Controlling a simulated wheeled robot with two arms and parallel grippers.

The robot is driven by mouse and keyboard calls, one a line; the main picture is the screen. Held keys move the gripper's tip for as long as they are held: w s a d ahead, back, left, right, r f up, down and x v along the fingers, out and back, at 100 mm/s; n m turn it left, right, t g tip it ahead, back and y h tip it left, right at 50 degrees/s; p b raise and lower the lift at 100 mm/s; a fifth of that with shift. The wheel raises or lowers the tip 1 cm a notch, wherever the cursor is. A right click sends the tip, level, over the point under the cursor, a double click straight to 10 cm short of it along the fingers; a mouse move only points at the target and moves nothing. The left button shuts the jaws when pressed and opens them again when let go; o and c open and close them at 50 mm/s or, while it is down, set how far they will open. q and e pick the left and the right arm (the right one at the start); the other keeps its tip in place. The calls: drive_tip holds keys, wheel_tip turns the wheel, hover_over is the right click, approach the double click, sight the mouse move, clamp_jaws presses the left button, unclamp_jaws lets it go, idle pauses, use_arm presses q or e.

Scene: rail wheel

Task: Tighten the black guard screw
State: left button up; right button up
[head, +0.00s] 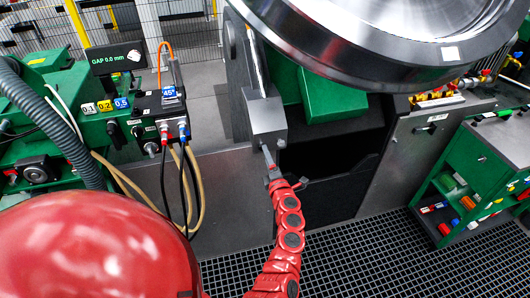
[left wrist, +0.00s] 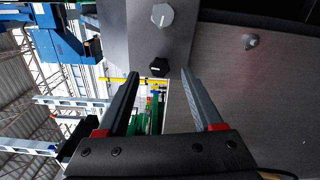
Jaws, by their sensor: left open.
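In the left wrist view a black hex-headed screw (left wrist: 159,67) sits near the lower edge of a grey metal plate (left wrist: 160,40). A silver hex bolt (left wrist: 162,15) is above it on the same plate. My left gripper (left wrist: 160,76) is open, with one finger on each side of the black screw in the picture. I cannot tell how far the fingertips are from the screw. In the head view my left gripper (head: 270,164) is small, just below a grey block (head: 266,116) under the big wheel. The black screw cannot be made out there. My right gripper is not in view.
The large shiny wheel (head: 375,65) hangs at the top right. A green machine with a control panel (head: 165,110) and cables stands left. A green tool cart (head: 480,170) stands right.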

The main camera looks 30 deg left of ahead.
use_arm(q)
drive_tip(key=b+v, duration=0.2)
drive_tip(key=v, duration=1.1)
drive_tip(key=shift+s+d, duration=0.1)
drive_tip(key=shift+d, duration=0.05)
